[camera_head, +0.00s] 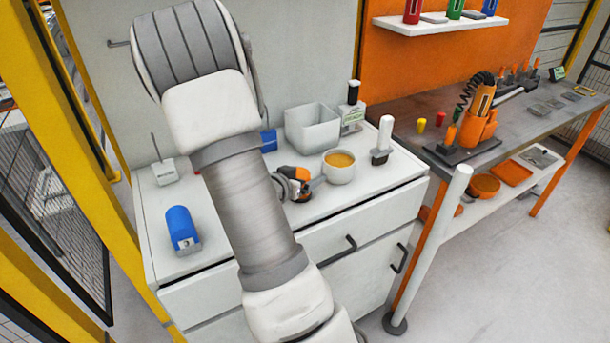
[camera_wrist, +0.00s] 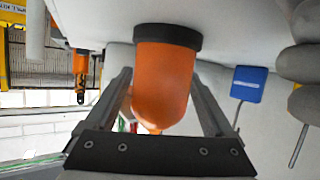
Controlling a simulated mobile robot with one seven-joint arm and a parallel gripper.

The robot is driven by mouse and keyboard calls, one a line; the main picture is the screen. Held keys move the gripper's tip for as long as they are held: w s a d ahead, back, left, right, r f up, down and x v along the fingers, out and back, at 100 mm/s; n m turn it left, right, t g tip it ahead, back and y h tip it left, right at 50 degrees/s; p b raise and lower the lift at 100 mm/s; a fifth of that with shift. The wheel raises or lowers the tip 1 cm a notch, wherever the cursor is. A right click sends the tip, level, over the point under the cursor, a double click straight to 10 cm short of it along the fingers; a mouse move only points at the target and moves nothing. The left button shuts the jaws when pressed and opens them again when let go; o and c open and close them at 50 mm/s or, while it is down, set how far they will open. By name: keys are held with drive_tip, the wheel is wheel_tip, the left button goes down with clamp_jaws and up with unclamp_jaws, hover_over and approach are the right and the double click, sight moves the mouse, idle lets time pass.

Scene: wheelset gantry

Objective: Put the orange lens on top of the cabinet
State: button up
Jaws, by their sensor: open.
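The orange lens (camera_wrist: 163,80) is a smooth dome with a black ring at its base. In the wrist view it is large and lies between the two fingers of my gripper (camera_wrist: 165,100). The fingers stand apart on either side of it, and I cannot tell whether either touches it. Its black ring is against or close to a pale surface at the top of that view. The white cabinet (camera_head: 340,222) fills the middle of the head view. My arm crosses in front of it; my gripper cannot be made out there.
The cabinet top holds a blue item (camera_head: 182,228), a white device with an antenna (camera_head: 165,172), a grey bin (camera_head: 313,128), a cup (camera_head: 339,167), a white-capped item (camera_head: 383,138) and an orange-and-black object (camera_head: 293,183). A workbench (camera_head: 400,108) stands to the right.

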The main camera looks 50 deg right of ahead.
drive_tip(key=shift+r, duration=0.2)
drive_tip(key=p+v, duration=0.2)
drive_tip(key=v, duration=1)
drive_tip(key=shift+f, duration=0.1)
drive_tip(key=shift+w+a, duration=0.2)
drive_tip(key=shift+w, duration=0.05)
drive_tip(key=w+a+t+y, duration=0.1)
drive_tip(key=w+a, duration=0.1)
drive_tip(key=w+a+r+n+t+y, duration=0.1)
drive_tip(key=w+a+t+y, duration=0.1)
drive_tip(key=w+a+r+n+t+y, duration=0.1)
drive_tip(key=w+a, duration=0.1)
drive_tip(key=shift+w+a+r+y, duration=0.2)
drive_tip(key=shift+y, duration=0.2)
drive_tip(key=s+a+r+n+t+y, duration=0.1)
drive_tip(key=a+r+n+y, duration=0.35)
drive_tip(key=a, duration=0.35)
drive_tip(key=a+r+n+t+y, duration=0.25)
drive_tip(key=a+r+y, duration=0.25)
drive_tip(key=a, duration=0.3)
drive_tip(key=s+r+n+g, duration=0.1)
drive_tip(key=s+n+g, duration=0.1)
drive_tip(key=s, duration=0.6)
drive_tip(key=s+r+n+g+h, duration=0.1)
drive_tip(key=s+r+n+g, duration=0.1)
drive_tip(key=s, duration=0.6)
drive_tip(key=shift+s+a+n+g, duration=0.25)
drive_tip(key=shift+a+n+g, duration=0.2)
drive_tip(key=shift+n, duration=0.35)
